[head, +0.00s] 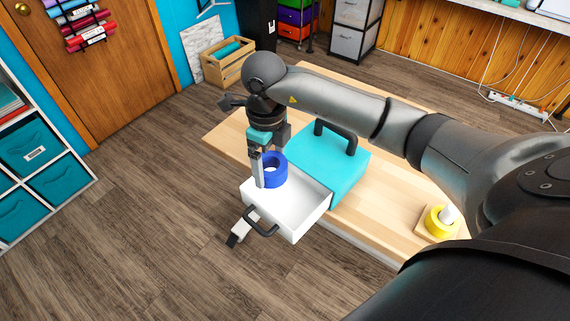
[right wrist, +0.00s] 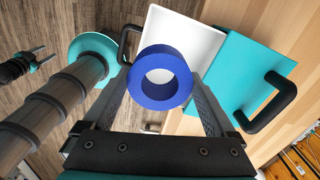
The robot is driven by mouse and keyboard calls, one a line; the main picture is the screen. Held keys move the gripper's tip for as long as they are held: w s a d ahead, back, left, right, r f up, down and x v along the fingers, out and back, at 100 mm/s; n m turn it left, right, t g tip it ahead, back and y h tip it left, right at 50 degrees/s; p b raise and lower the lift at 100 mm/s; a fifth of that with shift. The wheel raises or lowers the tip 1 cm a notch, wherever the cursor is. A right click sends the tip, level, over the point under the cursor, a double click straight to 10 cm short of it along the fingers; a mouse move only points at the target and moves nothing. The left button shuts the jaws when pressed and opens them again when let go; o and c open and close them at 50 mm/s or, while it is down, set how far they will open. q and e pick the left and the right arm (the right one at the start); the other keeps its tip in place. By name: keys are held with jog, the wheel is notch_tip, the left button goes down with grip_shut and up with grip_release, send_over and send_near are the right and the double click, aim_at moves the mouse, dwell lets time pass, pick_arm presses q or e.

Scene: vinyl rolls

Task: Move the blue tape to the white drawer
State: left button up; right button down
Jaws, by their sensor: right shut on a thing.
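The blue tape (head: 272,170) is a thick blue ring. My right gripper (head: 262,172) is shut on it and holds it over the white drawer (head: 288,207). The tape also shows between the fingers in the right wrist view (right wrist: 161,78), where it overlaps part of the drawer. The drawer is pulled out of a teal cabinet (head: 322,165), looks empty, and has a dark handle on its front. At the left of the right wrist view, what appears to be my left gripper (right wrist: 38,60) is small and dark; its opening is unclear.
The cabinet stands on a light wooden table (head: 385,195) with a black handle on top. A yellow tape roll (head: 437,222) sits on a small wooden holder with a white post. A light bar with a dark end (head: 241,228) shows below the drawer. Floor left of the table is clear.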

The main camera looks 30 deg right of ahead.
jog(key=m, duration=0.2)
jog(key=d+f+m, duration=0.1)
jog(key=m, duration=0.1)
jog(key=d+f+m, duration=0.1)
jog(key=m, duration=0.1)
jog(key=shift+s+d+f+p, duration=0.2)
jog(key=shift+s+p, duration=0.05)
jog(key=shift+p, duration=0.05)
jog(key=shift+s+d+f+m, duration=0.1)
jog(key=shift+d+f+m, duration=0.15)
jog(key=shift+m, duration=0.35)
jog(key=shift+d+f+m, duration=0.2)
jog(key=shift+m, duration=0.4)
notch_tip(320, 180, down, 6)
jog(key=b, duration=0.4)
jog(key=shift+f+b, duration=0.5)
jog(key=shift+f, duration=0.1)
jog(key=shift+f+b, duration=0.3)
jog(key=shift+f, duration=0.1)
jog(key=shift+f, duration=0.1)
